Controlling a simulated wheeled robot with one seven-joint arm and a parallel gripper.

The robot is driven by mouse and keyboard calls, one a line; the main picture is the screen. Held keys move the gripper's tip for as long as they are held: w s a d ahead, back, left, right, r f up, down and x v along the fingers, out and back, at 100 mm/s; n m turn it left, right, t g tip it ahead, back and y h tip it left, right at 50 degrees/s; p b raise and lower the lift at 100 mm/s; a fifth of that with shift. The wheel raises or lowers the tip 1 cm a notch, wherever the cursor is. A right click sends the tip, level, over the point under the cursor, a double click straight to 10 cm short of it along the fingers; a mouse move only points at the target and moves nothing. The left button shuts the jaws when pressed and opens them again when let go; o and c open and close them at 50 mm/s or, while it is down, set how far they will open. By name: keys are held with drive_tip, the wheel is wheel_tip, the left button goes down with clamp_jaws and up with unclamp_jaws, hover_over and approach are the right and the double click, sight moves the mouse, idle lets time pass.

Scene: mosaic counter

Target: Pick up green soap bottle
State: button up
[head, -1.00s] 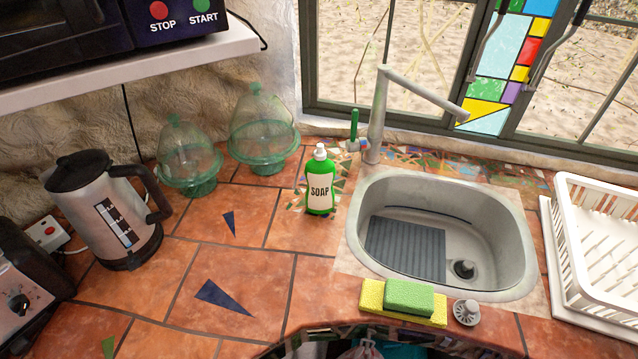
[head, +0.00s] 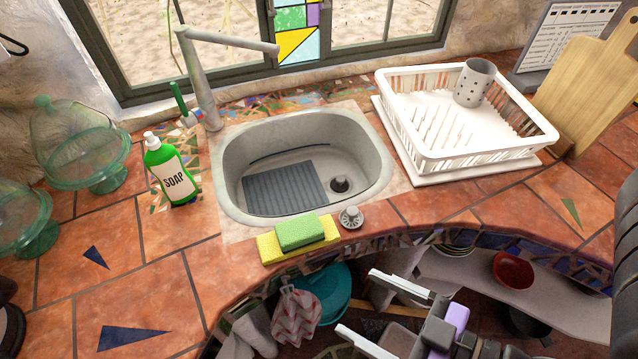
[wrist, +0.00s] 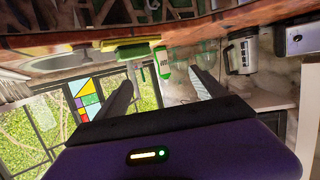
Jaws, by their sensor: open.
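The green soap bottle (head: 172,172) stands upright on the tiled counter, left of the sink, with a white cap and a white SOAP label. It also shows in the wrist view (wrist: 165,62), upside down and partly cut off, between the two fingers. My gripper (head: 355,300) is at the lower right of the head view, in front of the counter's front edge. Its two fingers are spread, with nothing between them. It also shows in the wrist view (wrist: 162,80). The gripper is well apart from the bottle, to its right and nearer to me.
The sink (head: 230,205) is right of the bottle, with the faucet (head: 205,90) behind. Yellow and green sponges (head: 297,235) lie at the sink's front edge. Green glass domes (head: 85,145) stand left of the bottle. A white dish rack (head: 465,150) is at right. Tiles before the bottle are clear.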

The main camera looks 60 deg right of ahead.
drive_tip(key=c, duration=0.7)
